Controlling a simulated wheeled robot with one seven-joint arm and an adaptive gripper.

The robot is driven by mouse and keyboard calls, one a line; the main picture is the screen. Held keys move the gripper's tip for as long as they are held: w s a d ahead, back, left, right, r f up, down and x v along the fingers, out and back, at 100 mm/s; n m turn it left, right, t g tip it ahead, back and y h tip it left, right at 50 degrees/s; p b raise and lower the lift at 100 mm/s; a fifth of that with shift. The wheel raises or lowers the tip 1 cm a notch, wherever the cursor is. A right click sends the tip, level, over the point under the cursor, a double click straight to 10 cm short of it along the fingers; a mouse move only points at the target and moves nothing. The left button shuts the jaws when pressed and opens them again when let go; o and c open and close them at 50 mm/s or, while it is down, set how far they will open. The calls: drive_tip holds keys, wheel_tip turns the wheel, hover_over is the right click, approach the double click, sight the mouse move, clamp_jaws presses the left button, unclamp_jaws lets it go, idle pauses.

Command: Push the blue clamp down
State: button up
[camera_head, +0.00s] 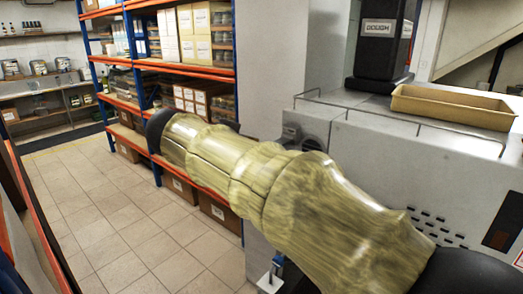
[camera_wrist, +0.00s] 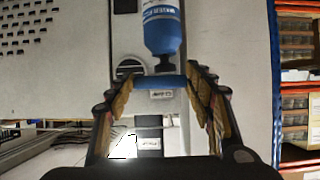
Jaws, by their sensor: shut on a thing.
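The blue clamp (camera_wrist: 160,82) shows in the wrist view as a short blue bar running crosswise. My gripper (camera_wrist: 160,84) has its two fingers at either end of this bar and is shut on it. A blue and white bottle or canister (camera_wrist: 162,30) is just beyond the bar, with its dark narrow end towards it. In the head view my arm in its yellowish cover crosses the middle, and I cannot make out my gripper there. A small blue piece (camera_head: 278,262) shows below the arm; I cannot tell whether it is part of the clamp.
A tan tray (camera_head: 452,106) and a dark container labelled "DOUGH" (camera_head: 379,50) stand on the grey machine (camera_head: 385,128) at the right. Blue and orange shelves (camera_head: 185,68) with boxes stand behind. The tiled floor (camera_head: 100,200) at left is clear.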

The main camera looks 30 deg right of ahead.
drive_tip(key=o, duration=1.2)
drive_tip(key=shift+f, duration=0.6)
drive_tip(key=o, duration=0.5)
drive_tip(key=shift+r, duration=0.3)
drive_tip(key=shift+r, duration=0.1)
drive_tip(key=v, duration=1.2)
